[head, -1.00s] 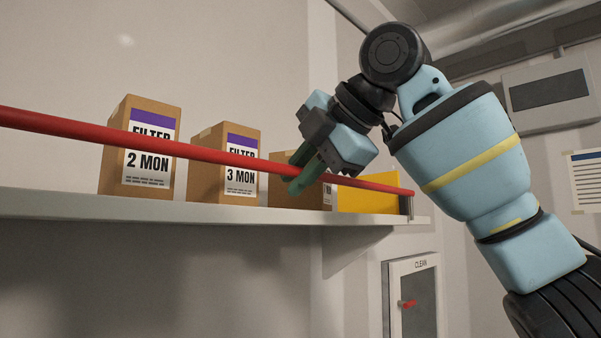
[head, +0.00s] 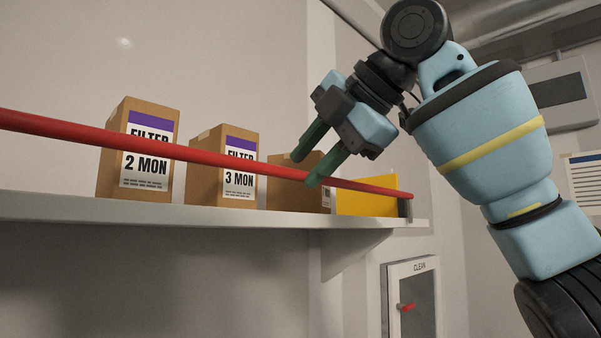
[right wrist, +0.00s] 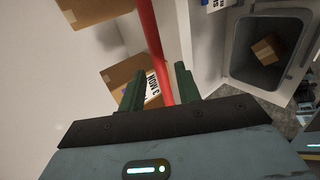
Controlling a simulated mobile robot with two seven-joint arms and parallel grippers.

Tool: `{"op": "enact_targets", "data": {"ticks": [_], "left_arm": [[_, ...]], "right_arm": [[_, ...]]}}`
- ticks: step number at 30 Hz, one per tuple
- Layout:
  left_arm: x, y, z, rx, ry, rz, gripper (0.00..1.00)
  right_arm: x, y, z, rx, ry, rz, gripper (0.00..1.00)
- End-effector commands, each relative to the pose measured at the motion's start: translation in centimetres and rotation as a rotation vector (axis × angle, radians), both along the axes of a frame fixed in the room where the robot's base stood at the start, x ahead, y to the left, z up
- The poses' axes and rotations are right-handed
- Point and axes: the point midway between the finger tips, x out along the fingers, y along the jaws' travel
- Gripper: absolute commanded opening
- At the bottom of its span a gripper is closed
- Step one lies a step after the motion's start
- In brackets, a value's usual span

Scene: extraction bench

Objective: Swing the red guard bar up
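The red guard bar (head: 225,159) runs along the front of the shelf, across the boxes, down to a small bracket (head: 408,208) at the shelf's right end. In the right wrist view the bar (right wrist: 150,35) passes between my finger outlines. My right gripper (head: 306,168) is open, its green fingers spread and empty. One fingertip overlaps the bar in the head view and the other appears just above it; contact cannot be told. The gripper also shows in the right wrist view (right wrist: 159,72). My left gripper is not in view.
A wall cabinet marked CLEAN (head: 412,300) hangs below right. The wall above the boxes is clear.

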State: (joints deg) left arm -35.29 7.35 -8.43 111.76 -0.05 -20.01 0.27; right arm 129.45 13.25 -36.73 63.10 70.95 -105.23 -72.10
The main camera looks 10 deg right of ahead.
Motion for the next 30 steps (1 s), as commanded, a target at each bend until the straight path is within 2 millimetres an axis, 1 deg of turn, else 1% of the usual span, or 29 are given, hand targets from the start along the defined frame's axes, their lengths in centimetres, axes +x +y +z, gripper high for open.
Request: {"op": "enact_targets", "data": {"ticks": [1,3,9,30], "left_arm": [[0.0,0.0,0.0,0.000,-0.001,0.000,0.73],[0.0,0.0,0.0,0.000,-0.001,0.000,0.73],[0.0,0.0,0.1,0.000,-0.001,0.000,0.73],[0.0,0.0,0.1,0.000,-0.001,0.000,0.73]], "right_arm": [[-0.7,-0.4,0.7,0.002,-0.005,0.001,0.33],[-1.4,-0.9,1.2,0.000,-0.003,0.000,0.33],[-2.7,-1.8,2.3,0.001,-0.002,-0.001,0.33],[-2.9,-2.0,2.4,0.001,-0.002,-0.001,0.33]]}}
